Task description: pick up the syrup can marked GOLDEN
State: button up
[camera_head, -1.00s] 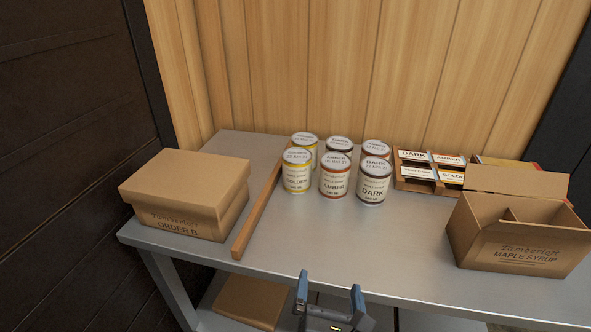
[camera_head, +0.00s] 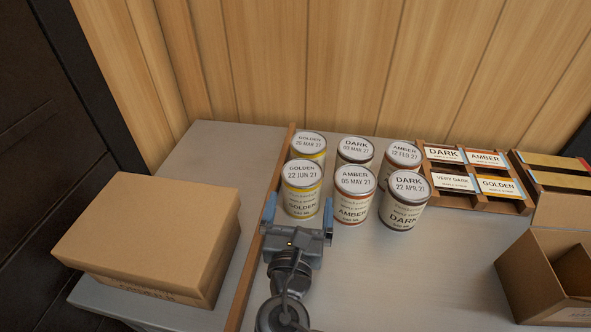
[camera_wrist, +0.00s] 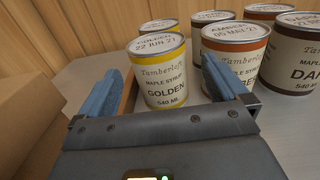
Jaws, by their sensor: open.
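The front GOLDEN can (camera_head: 301,190), yellow-banded and dated 22 JUN 27, stands upright at the left of the front row. It also shows in the wrist view (camera_wrist: 162,72). A second GOLDEN can (camera_head: 309,147), dated 25 MAR 27, stands behind it. My gripper (camera_head: 298,212) is open and empty, its blue fingers just in front of the front GOLDEN can. In the wrist view (camera_wrist: 158,85) that can stands ahead between the two fingers, nearer me than the other cans.
An AMBER can (camera_head: 354,196) stands close right of the GOLDEN can, then a DARK can (camera_head: 404,203). A wooden strip (camera_head: 262,225) runs along the left. A closed carton (camera_head: 150,235) lies left of it. A label rack (camera_head: 475,178) and open carton (camera_head: 540,270) are at right.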

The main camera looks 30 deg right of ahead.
aim_at(302, 177)
jog(key=x, duration=0.2)
jog(key=shift+w+d, duration=0.15)
jog(key=shift+w, duration=0.2)
jog(key=x, duration=0.5)
jog(key=shift+w+f+p, duration=0.15)
jog(key=shift+w+p, duration=0.2)
jog(key=shift+p, duration=0.05)
jog(key=c, duration=1.4)
